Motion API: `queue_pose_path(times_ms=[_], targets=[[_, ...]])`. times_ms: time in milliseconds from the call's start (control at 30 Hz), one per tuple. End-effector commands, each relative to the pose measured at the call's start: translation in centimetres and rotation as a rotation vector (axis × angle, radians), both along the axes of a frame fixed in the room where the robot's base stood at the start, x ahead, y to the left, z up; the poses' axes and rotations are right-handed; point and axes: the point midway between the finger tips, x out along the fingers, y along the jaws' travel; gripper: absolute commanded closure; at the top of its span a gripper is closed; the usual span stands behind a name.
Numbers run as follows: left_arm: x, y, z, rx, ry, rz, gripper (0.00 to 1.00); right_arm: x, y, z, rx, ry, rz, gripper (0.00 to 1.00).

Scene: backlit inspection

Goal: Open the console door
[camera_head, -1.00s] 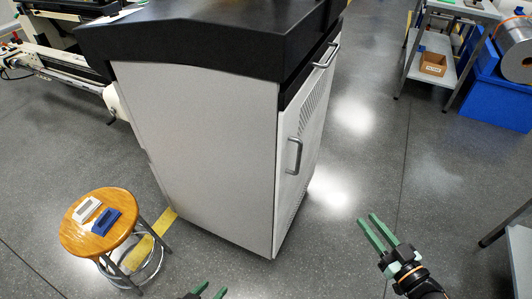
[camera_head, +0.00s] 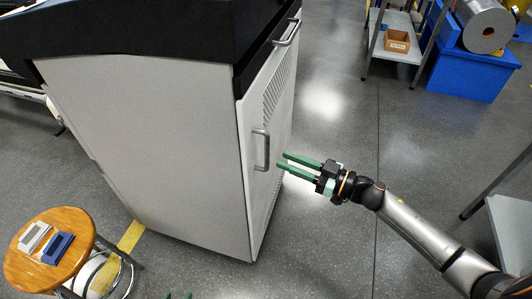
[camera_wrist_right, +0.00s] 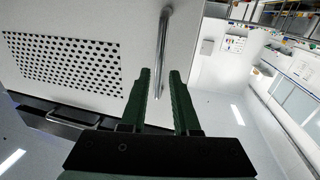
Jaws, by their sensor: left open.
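The console door (camera_head: 258,205) is the light, narrow front face of the console, with a perforated vent, and looks shut. Its vertical metal handle (camera_head: 261,150) is on the door's left part. My right gripper (camera_head: 282,160) is just right of the handle, fingers pointing at it, open and empty. In the right wrist view the handle (camera_wrist_right: 164,35) lies ahead of the parted fingertips (camera_wrist_right: 160,72), roughly in line with the gap; whether it is between them I cannot tell.
A second handle (camera_head: 287,33) sits on the upper front of the console. A round wooden stool (camera_head: 72,222) with a white and a blue piece stands at the lower left. A shelf cart (camera_head: 398,52) and blue bin (camera_head: 468,70) stand at the upper right. Floor right of the console is mostly clear.

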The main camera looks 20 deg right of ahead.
Motion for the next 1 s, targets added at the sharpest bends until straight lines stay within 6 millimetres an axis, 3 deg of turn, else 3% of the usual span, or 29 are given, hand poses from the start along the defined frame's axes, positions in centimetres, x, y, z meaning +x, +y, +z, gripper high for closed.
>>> queue_pose_path(times_ms=[300,767,1000], targets=[[-0.1,0.2,-0.5,0.003,0.000,0.001,0.50,3.9,3.8,0.0,0.001,-0.001,-0.001,0.70],[-0.1,0.3,-0.4,0.004,-0.002,0.003,0.50,4.7,4.7,0.0,-0.001,0.001,-0.001,0.70],[-0.1,0.3,-0.4,0.004,-0.002,0.003,0.50,4.7,4.7,0.0,-0.001,0.001,-0.001,0.97]])
